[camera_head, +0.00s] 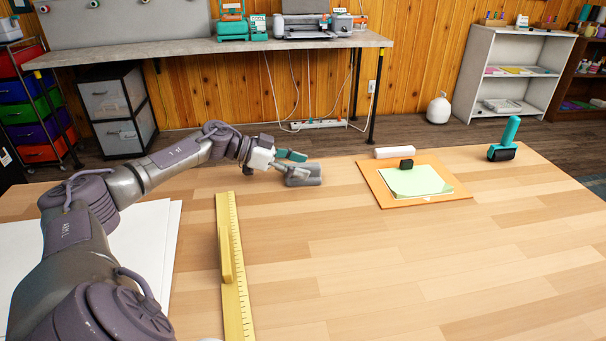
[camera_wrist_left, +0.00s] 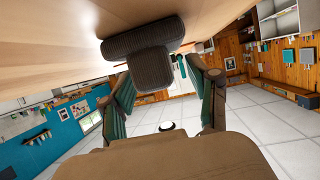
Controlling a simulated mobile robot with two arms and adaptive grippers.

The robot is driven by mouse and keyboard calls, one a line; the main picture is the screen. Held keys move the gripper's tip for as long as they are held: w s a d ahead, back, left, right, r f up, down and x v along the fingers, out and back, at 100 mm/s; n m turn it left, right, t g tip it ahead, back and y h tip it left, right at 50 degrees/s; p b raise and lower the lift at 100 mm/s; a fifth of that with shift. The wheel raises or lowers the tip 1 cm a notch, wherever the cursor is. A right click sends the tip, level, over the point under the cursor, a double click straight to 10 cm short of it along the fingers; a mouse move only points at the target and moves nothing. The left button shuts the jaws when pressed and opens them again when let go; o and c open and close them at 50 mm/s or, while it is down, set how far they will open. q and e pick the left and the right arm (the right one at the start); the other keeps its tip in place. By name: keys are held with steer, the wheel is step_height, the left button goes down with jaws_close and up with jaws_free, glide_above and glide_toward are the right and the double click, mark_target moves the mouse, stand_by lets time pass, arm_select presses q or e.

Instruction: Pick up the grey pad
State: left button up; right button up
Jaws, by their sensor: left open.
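The grey pad (camera_head: 304,178) rests on the wooden table, left of centre near the far edge. It has a wide block and a narrower raised part. In the left wrist view the pad (camera_wrist_left: 140,40) looks dark and ribbed against the table, which appears at the top of that picture. My left gripper (camera_head: 298,163) is right at the pad and open. In the left wrist view its green-lined fingers (camera_wrist_left: 160,72) stand apart, with the pad's narrower part between or just beyond their tips; contact cannot be told. My right gripper is not in view.
A yellow ruler (camera_head: 236,285) with a raised grip lies nearer. White sheets (camera_head: 150,235) lie at the left. An orange board (camera_head: 385,197) bears green sheets and a black block (camera_head: 406,164); a white roll (camera_head: 395,151) lies behind. A teal-handled roller (camera_head: 504,145) stands right. The front right is clear.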

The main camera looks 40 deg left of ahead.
mark_target(298, 165)
arm_select(q)
steer(key=c, duration=1)
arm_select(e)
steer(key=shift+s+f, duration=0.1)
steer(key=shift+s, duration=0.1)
arm_select(q)
steer(key=shift+r, duration=0.15)
steer(key=shift+c, duration=0.2)
steer(key=shift+r, duration=0.3)
step_height(298, 165, up, 8)
steer(key=shift+r+p, duration=0.2)
steer(key=shift+p, duration=1.05)
steer(key=shift+r, duration=0.4)
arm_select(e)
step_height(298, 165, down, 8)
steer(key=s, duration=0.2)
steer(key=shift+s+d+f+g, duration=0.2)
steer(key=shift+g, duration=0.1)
arm_select(q)
steer(key=shift+o, duration=1)
jaws_close()
